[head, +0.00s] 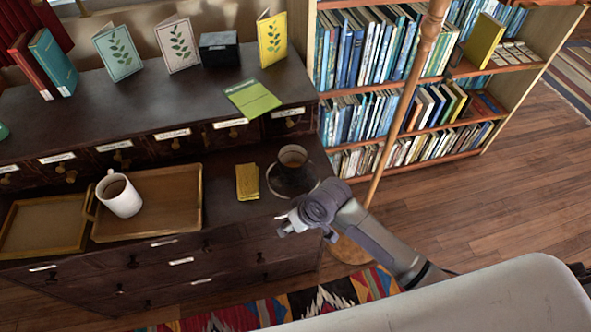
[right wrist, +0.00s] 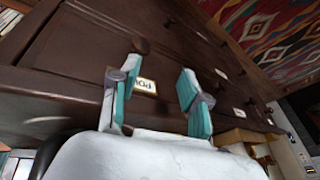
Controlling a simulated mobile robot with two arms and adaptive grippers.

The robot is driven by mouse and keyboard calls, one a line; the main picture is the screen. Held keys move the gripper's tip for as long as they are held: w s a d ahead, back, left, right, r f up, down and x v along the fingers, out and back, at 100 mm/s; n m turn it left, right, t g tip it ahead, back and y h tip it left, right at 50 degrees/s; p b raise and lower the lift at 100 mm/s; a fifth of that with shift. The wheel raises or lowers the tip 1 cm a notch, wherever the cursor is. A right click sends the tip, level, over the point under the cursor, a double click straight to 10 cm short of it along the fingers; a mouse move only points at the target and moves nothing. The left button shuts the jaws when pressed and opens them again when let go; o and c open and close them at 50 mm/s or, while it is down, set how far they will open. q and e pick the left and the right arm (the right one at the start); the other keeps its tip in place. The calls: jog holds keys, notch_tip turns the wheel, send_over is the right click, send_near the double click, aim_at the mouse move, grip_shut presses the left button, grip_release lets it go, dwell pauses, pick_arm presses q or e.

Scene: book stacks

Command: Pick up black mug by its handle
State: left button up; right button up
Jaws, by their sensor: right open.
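The black mug (head: 293,158) stands upright near the right end of the dark cabinet's lower top, in the head view. Its inside looks brownish, and I cannot make out its handle. A dark round shape (head: 283,187) lies just under and in front of it. My right gripper (head: 284,226) is in front of the mug, nearer the cabinet's front edge, and apart from it. In the right wrist view the gripper (right wrist: 157,82) has its two teal-padded fingers spread, with nothing between them and drawer fronts beyond. The mug does not show there. My left gripper is not in view.
A white mug (head: 119,194) stands on a wooden tray (head: 186,222) at left. A yellow packet (head: 247,181) lies left of the black mug. A green booklet (head: 251,98) lies on the upper shelf behind. A wooden pole (head: 397,120) rises close to the right.

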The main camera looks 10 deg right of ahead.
notch_tip(320, 180, up, 6)
jog(key=a+n, duration=0.1)
jog(key=a, duration=0.1)
notch_tip(320, 180, up, 12)
jog(key=g+h, duration=0.3)
send_over(315, 177)
jog(key=shift+a+f+m, duration=0.15)
jog(key=shift+m, duration=0.15)
jog(key=shift+d+h, duration=0.2)
jog(key=shift+h, duration=0.1)
notch_tip(315, 177, down, 8)
jog(key=shift+r, duration=0.15)
jog(key=f, duration=0.5)
jog(key=shift+w+a+f, duration=0.1)
jog(key=shift+w+f, duration=0.1)
jog(key=shift+f, duration=0.1)
grip_shut()
